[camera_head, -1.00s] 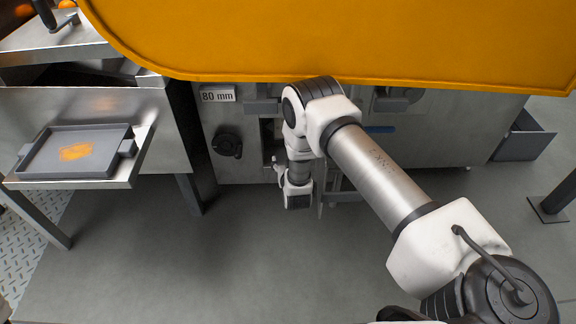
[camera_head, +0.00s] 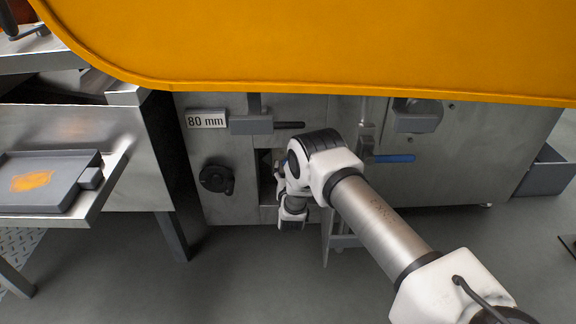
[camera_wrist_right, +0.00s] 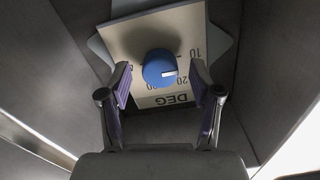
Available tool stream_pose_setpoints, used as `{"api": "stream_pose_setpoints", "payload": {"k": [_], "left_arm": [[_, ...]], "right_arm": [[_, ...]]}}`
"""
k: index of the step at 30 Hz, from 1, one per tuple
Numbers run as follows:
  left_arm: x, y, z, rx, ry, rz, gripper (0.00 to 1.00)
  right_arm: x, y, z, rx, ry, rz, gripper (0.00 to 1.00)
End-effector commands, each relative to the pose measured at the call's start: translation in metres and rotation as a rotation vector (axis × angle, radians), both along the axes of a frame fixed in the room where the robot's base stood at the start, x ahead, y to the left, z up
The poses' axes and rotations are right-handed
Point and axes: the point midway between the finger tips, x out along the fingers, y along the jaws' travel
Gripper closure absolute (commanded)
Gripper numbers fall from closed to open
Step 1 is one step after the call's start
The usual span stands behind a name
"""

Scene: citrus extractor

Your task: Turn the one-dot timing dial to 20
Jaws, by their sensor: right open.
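In the right wrist view, a blue dial knob (camera_wrist_right: 160,68) with a white pointer mark sits on a pale scale plate (camera_wrist_right: 135,42). The plate reads 10, 20, 30 and DEG. The white mark is on the knob's right side, facing roughly between 10 and 20. No dot marking is visible on the plate. My right gripper (camera_wrist_right: 160,70) is open, with one finger on each side of the knob. I cannot tell whether the fingers touch it. In the head view, my right arm reaches into a recess in the machine front, hiding the knob. My left gripper is out of view.
The steel front has an 80 mm label (camera_head: 206,119), a black round knob (camera_head: 216,179) and a blue-handled lever (camera_head: 392,159). An orange cover (camera_head: 320,45) overhangs above. A grey tray (camera_head: 75,178) is at left. Open floor lies in front.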

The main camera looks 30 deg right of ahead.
Motion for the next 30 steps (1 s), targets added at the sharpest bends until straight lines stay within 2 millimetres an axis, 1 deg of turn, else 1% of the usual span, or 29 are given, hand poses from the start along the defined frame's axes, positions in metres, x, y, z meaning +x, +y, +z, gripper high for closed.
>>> {"api": "stream_pose_setpoints", "payload": {"k": [2, 3, 5, 6, 8, 20, 26, 30], "left_arm": [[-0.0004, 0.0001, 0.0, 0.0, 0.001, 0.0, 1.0], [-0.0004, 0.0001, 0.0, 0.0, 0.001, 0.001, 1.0], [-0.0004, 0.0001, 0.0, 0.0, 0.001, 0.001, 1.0], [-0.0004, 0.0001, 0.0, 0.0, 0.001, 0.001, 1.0], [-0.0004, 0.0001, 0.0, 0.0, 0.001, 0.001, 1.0], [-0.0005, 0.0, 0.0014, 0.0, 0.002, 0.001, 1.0], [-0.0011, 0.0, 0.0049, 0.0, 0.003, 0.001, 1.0], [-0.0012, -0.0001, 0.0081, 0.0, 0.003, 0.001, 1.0]], "right_arm": [[0.0001, 0.0002, 0.0001, 0.0, 0.0, 0.0, 0.36], [0.0001, 0.0002, 0.0, 0.0, 0.0, 0.0, 0.4], [0.0001, 0.0002, 0.0, 0.0, 0.0, 0.0, 0.61], [0.0001, 0.0002, 0.0, 0.0, 0.0, 0.0, 0.75], [0.0001, 0.0002, 0.0, 0.0, 0.0, 0.0, 0.96], [0.0002, -0.0001, 0.0005, 0.025, -0.015, 0.0, 0.96], [0.0002, -0.0002, 0.0011, 0.099, -0.061, 0.0, 0.96], [0.0001, -0.0002, 0.0012, 0.183, -0.112, 0.0, 0.96]]}}
